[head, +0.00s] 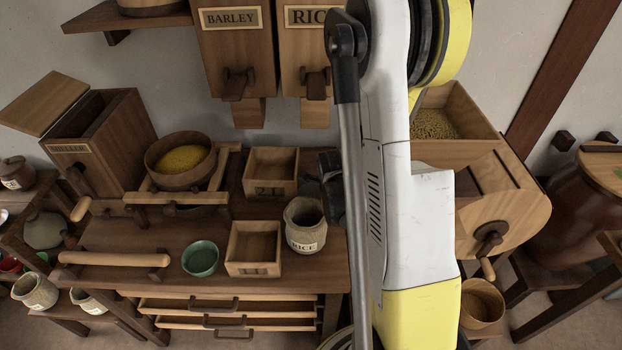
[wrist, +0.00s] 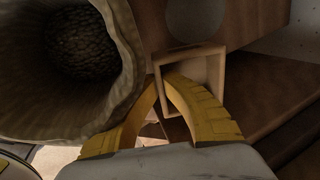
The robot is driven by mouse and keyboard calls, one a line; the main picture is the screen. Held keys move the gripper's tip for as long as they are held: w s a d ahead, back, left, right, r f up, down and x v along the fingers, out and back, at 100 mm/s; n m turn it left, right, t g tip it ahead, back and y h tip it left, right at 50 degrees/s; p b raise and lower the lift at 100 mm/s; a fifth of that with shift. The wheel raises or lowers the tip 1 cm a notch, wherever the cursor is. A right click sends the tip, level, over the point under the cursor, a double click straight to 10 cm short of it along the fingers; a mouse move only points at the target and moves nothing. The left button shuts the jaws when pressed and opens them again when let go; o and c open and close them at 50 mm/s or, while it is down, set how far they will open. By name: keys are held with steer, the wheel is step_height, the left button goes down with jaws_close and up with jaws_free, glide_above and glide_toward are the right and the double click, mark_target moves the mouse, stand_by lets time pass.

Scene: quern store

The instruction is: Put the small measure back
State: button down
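In the wrist view the yellow fingers of my gripper (wrist: 160,78) are close together at their tips, one on each side of the near wall of a small open wooden box, the small measure (wrist: 221,72). The gripper looks shut on that wall. In the head view my arm hides the fingers and this box; only dark parts of my gripper (head: 330,188) show beside the arm. Two other square wooden measures stand on the bench: one marked 2 L (head: 270,187) at the back, and one in front (head: 253,268) with a mark too small to read surely.
A rice jar (head: 305,225) stands by my arm. A wide-mouthed vessel with dark grain (wrist: 85,50) is close left of my fingers. A green bowl (head: 200,258), a sieve with yellow grain (head: 180,175) and a wooden roller (head: 110,259) are on the bench. A mill (head: 505,205) stands right.

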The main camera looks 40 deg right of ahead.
steer(key=b, duration=0.1)
glide_toward(311, 186)
steer(key=f, duration=0.2)
steer(key=s+f, duration=0.1)
steer(key=shift+d, duration=0.3)
steer(key=shift+w+d+r+b, duration=0.15)
steer(key=shift+w+b, duration=0.15)
steer(key=shift+w, duration=0.25)
steer(key=f+b, duration=0.1)
steer(key=w+f+b, duration=0.1)
steer(key=shift+w+d+f, duration=0.15)
steer(key=shift+w+f, duration=0.1)
steer(key=shift+f, duration=0.05)
steer(key=shift+f+b, duration=0.35)
steer(key=shift+r, duration=0.15)
steer(key=c, duration=1.6)
jaws_free()
